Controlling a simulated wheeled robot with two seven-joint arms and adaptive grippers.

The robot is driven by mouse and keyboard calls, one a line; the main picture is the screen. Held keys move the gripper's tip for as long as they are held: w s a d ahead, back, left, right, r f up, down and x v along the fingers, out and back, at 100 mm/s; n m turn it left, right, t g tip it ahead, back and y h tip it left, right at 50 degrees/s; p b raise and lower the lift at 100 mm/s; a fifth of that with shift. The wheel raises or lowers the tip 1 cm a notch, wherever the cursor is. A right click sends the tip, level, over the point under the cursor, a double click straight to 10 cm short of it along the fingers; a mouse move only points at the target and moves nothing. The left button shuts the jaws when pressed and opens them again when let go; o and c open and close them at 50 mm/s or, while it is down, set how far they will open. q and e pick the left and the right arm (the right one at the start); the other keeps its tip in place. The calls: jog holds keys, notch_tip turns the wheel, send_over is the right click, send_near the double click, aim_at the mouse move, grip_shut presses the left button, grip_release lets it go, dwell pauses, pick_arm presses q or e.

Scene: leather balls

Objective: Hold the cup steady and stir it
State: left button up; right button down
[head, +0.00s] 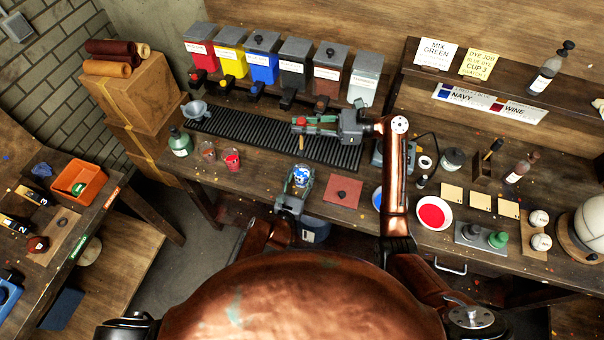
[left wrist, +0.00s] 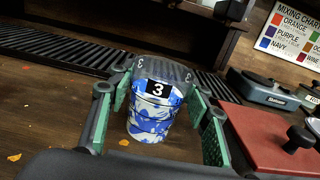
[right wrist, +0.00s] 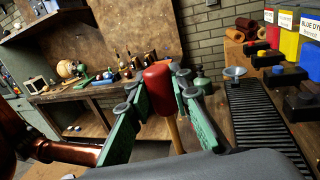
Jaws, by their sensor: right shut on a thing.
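The cup, white with blue marbling and a black "3" label, stands upright on the workbench in the left wrist view (left wrist: 150,118); it also shows in the head view (head: 301,175). My left gripper (left wrist: 155,115) is open, its green-padded fingers on either side of the cup with gaps between. My right gripper (head: 304,125) is shut on a stirring stick with a red end and a pale wooden shaft (head: 301,144), held above the bench behind the cup. The stick's red part (right wrist: 158,90) sits between the right fingers.
A black ribbed drip rack (head: 250,135) runs behind the cup, below several coloured dye dispensers (head: 263,60). A reddish square lid with a knob (head: 343,191) lies right of the cup. Two small cups (head: 231,159) and a green bottle (head: 180,142) stand left.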

pick_arm(q)
jog(key=c, duration=0.8)
pick_arm(e)
notch_tip(320, 180, down, 5)
jog(key=shift+d+r, duration=0.15)
jog(key=shift+r, duration=0.05)
notch_tip(320, 180, down, 14)
jog(key=shift+r, duration=0.25)
dwell(0.9)
dwell(0.3)
